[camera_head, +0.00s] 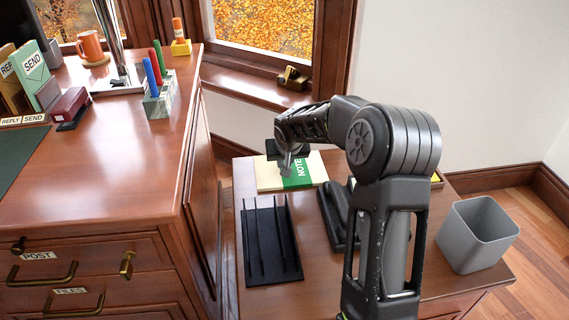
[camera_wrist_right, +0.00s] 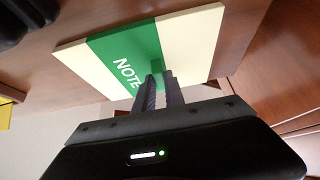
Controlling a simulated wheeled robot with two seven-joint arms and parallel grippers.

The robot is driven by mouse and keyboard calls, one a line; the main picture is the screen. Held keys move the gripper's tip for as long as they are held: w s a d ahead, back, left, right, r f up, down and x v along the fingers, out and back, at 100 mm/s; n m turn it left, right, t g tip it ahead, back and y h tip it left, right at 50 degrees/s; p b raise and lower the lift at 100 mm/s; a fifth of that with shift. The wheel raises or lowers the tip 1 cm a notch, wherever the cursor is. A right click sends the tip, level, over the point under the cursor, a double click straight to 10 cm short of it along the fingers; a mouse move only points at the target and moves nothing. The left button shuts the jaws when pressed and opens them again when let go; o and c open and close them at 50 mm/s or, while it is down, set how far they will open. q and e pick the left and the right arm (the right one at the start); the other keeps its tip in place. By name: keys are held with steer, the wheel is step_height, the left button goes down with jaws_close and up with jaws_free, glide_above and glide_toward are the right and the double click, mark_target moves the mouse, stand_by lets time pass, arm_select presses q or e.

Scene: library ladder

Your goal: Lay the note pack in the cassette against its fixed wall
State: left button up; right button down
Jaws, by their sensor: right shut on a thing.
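The note pack (camera_head: 268,173) is a flat cream block with a green band marked NOTE, at the far end of the low desk top. My right gripper (camera_head: 287,163) is over it, shut on it. In the right wrist view the fingers (camera_wrist_right: 160,84) meet at the green band of the pack (camera_wrist_right: 190,37). I cannot tell whether the pack touches the desk. The black tray with thin upright walls (camera_head: 287,264), which looks like the cassette, lies nearer, with no pack in it. My left gripper is not in view.
A black object (camera_head: 333,216) stands right of the tray, partly behind my right arm. A grey bin (camera_head: 477,235) stands at the right. The taller desk (camera_head: 100,180) rises at the left, with pens in a holder (camera_head: 159,104) near its edge.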

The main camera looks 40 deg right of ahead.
steer(key=c, duration=1.9)
jaws_free()
steer(key=shift+f, duration=0.15)
steer(key=o, duration=0.5)
steer(key=shift+s+r, duration=0.1)
steer(key=shift+r, duration=0.35)
steer(key=p+v, duration=0.3)
steer(key=v, duration=0.8)
steer(key=shift+s+r, duration=0.2)
steer(key=shift+a, duration=0.15)
